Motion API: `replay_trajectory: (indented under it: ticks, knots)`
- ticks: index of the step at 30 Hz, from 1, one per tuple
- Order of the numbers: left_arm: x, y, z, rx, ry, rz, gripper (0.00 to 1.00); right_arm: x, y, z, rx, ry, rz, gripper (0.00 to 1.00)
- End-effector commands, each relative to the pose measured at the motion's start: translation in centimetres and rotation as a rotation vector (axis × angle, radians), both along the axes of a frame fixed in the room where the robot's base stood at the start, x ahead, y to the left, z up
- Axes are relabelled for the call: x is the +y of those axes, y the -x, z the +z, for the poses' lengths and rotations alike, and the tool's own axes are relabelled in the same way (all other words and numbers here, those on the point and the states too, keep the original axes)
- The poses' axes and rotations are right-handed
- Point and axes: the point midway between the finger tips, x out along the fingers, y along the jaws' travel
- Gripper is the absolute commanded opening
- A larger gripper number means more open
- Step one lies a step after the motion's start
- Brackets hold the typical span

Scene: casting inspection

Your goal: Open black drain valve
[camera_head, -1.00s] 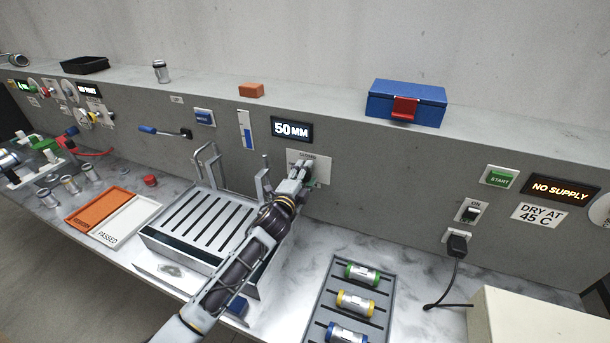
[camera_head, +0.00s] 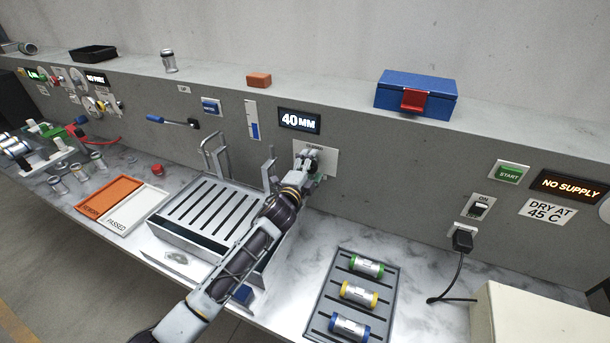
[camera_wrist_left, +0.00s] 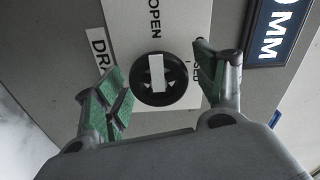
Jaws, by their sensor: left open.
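The black drain valve (camera_wrist_left: 160,79) is a round black knob with a pale bar across its face, on a white plate (camera_wrist_left: 133,25) on the grey panel. The plate carries the word OPEN and a partly hidden second word. My left gripper (camera_wrist_left: 155,85) is open, with one green-padded finger on each side of the knob and gaps showing between. In the head view my left gripper (camera_head: 306,170) is at the white plate (camera_head: 325,160) and hides most of the valve. The display (camera_head: 300,120) above reads 40 MM. My right gripper is not in view.
A slotted metal basin (camera_head: 205,215) lies below my left arm. A tray of capped cylinders (camera_head: 335,320) stands right of it. A blue box with a red latch (camera_head: 432,92) sits on the ledge. A black plug and cable (camera_head: 462,241) hang at the right.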

Motion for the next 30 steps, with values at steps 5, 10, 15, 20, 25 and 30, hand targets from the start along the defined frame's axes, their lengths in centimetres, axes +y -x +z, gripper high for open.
replay_trajectory:
  ticks: [5, 10, 15, 20, 25, 30]
  knots:
    - [0.3, 0.6, 0.0, 0.000, -0.001, 0.001, 0.71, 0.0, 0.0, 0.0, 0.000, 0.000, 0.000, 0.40]
    - [0.8, 1.8, -0.1, 0.001, 0.000, 0.001, 0.71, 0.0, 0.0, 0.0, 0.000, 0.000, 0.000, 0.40]
    - [1.4, 3.3, -0.1, 0.000, 0.000, 0.000, 0.71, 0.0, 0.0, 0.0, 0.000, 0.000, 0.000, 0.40]
    - [2.1, 4.8, -0.1, 0.001, 0.000, 0.001, 0.71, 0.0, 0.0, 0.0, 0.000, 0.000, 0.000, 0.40]
    - [2.7, 6.4, -0.2, 0.003, -0.001, 0.000, 0.71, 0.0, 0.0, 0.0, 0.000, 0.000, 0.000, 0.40]
    - [3.3, 8.0, -0.1, 0.001, 0.001, 0.000, 0.71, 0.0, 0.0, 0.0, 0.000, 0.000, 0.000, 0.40]
